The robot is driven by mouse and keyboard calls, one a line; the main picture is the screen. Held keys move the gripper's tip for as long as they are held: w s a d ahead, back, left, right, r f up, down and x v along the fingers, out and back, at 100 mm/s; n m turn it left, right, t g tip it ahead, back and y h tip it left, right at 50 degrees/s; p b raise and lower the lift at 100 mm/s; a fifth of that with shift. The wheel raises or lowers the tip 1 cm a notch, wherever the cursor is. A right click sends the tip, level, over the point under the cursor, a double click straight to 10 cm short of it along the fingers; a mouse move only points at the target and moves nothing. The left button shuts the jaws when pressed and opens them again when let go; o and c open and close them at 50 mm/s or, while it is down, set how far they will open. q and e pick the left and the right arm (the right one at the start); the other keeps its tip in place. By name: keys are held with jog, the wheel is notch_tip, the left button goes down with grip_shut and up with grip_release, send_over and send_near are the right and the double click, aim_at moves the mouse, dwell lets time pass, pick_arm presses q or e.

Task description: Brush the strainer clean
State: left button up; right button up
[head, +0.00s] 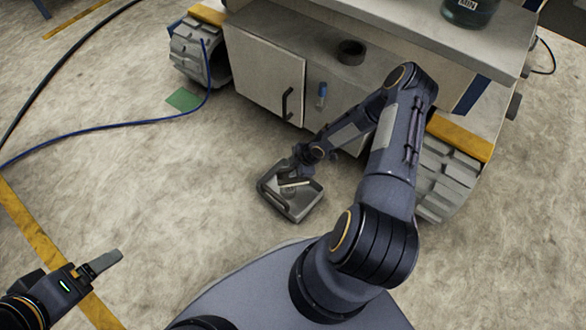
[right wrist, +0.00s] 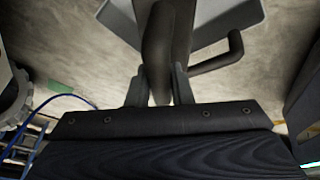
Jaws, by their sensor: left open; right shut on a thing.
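A grey, shallow, square tray-like thing (head: 296,207) with a raised rim is below my right gripper (head: 293,178), in front of the cart. I cannot tell whether it is the strainer, nor whether it touches the floor. In the right wrist view, my right gripper (right wrist: 158,82) is shut on a dark, rounded, handle-like piece (right wrist: 158,45). I cannot tell whether this is a brush or a part of the tray-like thing. A light grey flat part (right wrist: 222,14) and a bent dark bar (right wrist: 222,52) show beyond it. My left gripper (head: 100,266) is open and empty at lower left, well away.
A tracked cart (head: 262,75) with cabinet doors stands behind. A dark ring-shaped thing (head: 351,52) lies on its ledge and a dark jar (head: 470,10) stands on top. A blue cable (head: 110,126) and green patch (head: 184,99) lie on the floor. The left floor is mostly clear.

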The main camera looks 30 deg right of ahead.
notch_tip(320, 180, up, 7)
jog(key=p, duration=0.4)
jog(key=shift+f, duration=0.2)
